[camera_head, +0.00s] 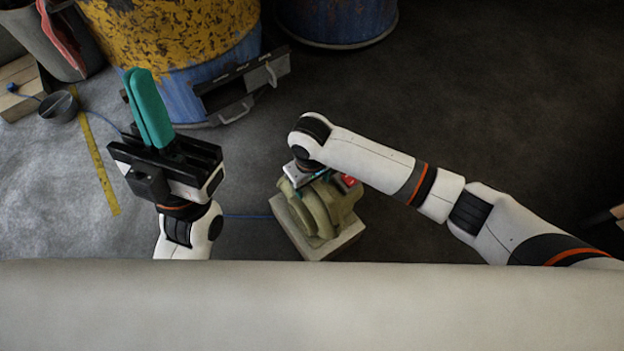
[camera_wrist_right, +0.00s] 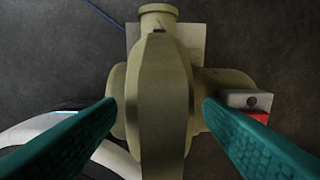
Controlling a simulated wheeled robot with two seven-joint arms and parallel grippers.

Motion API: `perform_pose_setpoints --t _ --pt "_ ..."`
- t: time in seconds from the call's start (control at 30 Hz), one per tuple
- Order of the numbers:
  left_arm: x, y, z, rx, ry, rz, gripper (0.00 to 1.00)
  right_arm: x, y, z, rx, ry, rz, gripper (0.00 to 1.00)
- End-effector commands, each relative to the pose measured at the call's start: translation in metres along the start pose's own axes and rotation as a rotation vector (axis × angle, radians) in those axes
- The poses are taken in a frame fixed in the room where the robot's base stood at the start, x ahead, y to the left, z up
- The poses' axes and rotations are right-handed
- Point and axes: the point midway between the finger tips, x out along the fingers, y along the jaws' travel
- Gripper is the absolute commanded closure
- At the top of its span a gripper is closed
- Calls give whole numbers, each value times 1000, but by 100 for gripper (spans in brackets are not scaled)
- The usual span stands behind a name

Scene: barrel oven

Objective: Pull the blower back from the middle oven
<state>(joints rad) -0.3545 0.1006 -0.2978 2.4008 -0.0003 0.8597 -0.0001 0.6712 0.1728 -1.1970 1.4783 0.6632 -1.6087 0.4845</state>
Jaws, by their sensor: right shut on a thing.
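The blower (camera_head: 322,213) is an olive-beige snail-shaped housing with a red part on its right side. It sits on a pale square block (camera_head: 297,236) on the floor, apart from the barrels. In the right wrist view the blower (camera_wrist_right: 163,75) fills the middle, its round outlet pointing up. My right gripper (camera_wrist_right: 160,104) is shut on the housing, one teal finger on each side; in the head view my wrist mostly hides it. My left gripper (camera_head: 149,108) points up the picture, its teal fingers together and empty. A yellow-and-blue barrel oven (camera_head: 185,45) stands behind; I cannot tell which is the middle one.
A dark metal tray-like door with a handle (camera_head: 247,88) juts from the barrel's front. A second blue barrel (camera_head: 338,18) stands at the top. The floor at right is mostly clear.

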Motion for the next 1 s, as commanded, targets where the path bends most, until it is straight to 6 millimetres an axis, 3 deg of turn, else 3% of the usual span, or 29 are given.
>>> perform_pose_setpoints --t 0.03,0.8,0.83,1.0 --pt "1 0 0 0 -2 0 100 -6 1 5 -2 -15 2 79" --pt "0 0 5 -1 -28 0 100 5 1 5 -2 -14 2 79" --pt "0 0 5 -1 -29 0 100 5 1 5 -2 -14 2 37" --pt "0 0 5 -2 -30 -1 100 7 0 3 -1 -9 1 13"
